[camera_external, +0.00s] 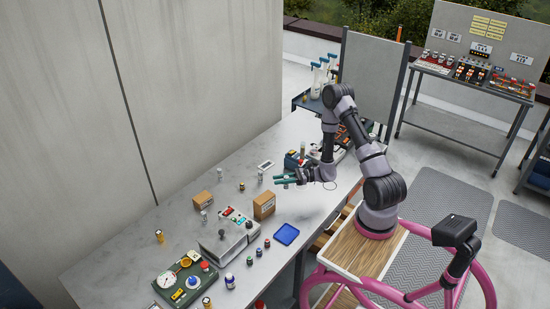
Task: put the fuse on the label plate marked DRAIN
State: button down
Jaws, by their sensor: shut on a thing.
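My gripper (284,180), with green fingers, is over the far middle of the grey worktable (180,205). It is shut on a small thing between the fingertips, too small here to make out. I cannot tell from this view whether it is the fuse. A flat white plate with a dark centre (266,165) lies on the table just beyond and left of the gripper. Its marking cannot be read, so I cannot tell whether it is the DRAIN plate. Small upright cylinders stand near it, one (242,187) to the left and one (260,176) closer to the gripper.
A brown box (264,206) stands just nearer than the gripper, a smaller box (203,200) to its left. A grey device (228,238), a blue tray (286,234) and a dark green gauge panel (186,281) are nearer. Several small cylinders stand around.

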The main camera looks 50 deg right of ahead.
jog(key=w+d+m+t+h, duration=0.3)
jog(key=w+d+h, duration=0.1)
jog(key=w, duration=0.4)
jog(key=w+d+m+t+h, duration=0.25)
jog(key=w+d+h, duration=0.2)
jog(key=w, duration=0.45)
jog(key=r+m+h, duration=0.1)
jog(key=m+h, duration=0.6)
jog(key=h, duration=0.2)
send_over(266, 166)
jog(key=a+x, duration=0.1)
jog(key=x, duration=0.2)
jog(key=d, duration=0.1)
jog(key=shift+t, duration=0.25)
jog(key=shift+w+d+f, duration=0.1)
jog(key=shift+d+f, duration=0.05)
jog(key=shift+f, duration=2.25)
jog(key=shift+w+d+f, duration=0.15)
jog(key=shift+d+f, duration=0.05)
jog(key=shift+f, duration=2.25)
jog(key=shift+f, duration=0.1)
jog(key=c, duration=0.6)
grip_release()
